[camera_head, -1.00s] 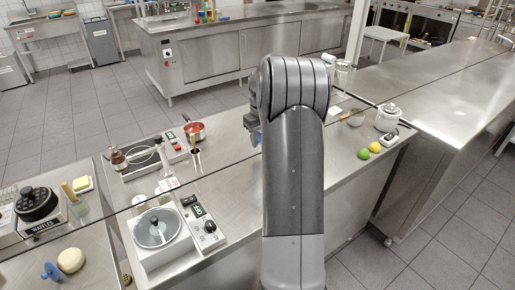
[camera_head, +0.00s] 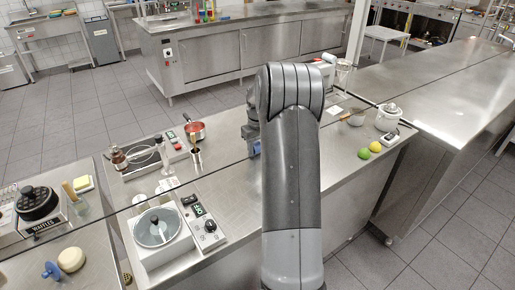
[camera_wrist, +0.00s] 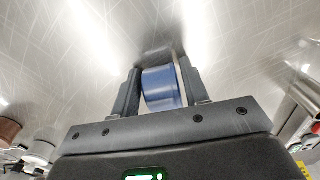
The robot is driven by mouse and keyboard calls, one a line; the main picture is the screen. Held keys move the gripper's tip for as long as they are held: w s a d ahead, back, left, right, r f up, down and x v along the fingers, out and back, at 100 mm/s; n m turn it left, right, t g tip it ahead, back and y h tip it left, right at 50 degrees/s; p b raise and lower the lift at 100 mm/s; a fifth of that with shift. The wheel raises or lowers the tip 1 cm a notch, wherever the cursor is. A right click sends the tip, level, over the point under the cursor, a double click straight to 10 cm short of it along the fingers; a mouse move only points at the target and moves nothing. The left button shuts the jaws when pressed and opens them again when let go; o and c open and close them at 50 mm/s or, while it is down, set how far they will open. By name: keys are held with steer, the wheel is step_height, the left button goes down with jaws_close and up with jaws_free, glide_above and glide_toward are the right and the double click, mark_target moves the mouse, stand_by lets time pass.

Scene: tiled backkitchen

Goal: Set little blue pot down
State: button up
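The little blue pot (camera_wrist: 162,88) sits between the two fingers of my gripper (camera_wrist: 160,68) in the wrist view, with a finger close against each side. My gripper is shut on it. A dark reflection or shadow on the steel counter lies right beyond the pot. In the head view a small part of the blue pot (camera_head: 256,148) shows low beside my gripper (camera_head: 251,133), just over the steel counter (camera_head: 232,178). My arm hides the rest. I cannot tell whether the pot touches the counter.
A white pot unit with a glass lid (camera_head: 157,227), a metal cup (camera_head: 196,157) and a red saucepan (camera_head: 195,131) stand to the left. A lemon (camera_head: 375,147), a lime (camera_head: 364,154) and a white cooker (camera_head: 389,117) are to the right. Bare counter lies left of my gripper.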

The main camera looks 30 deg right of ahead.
steer(key=shift+o, duration=1.1)
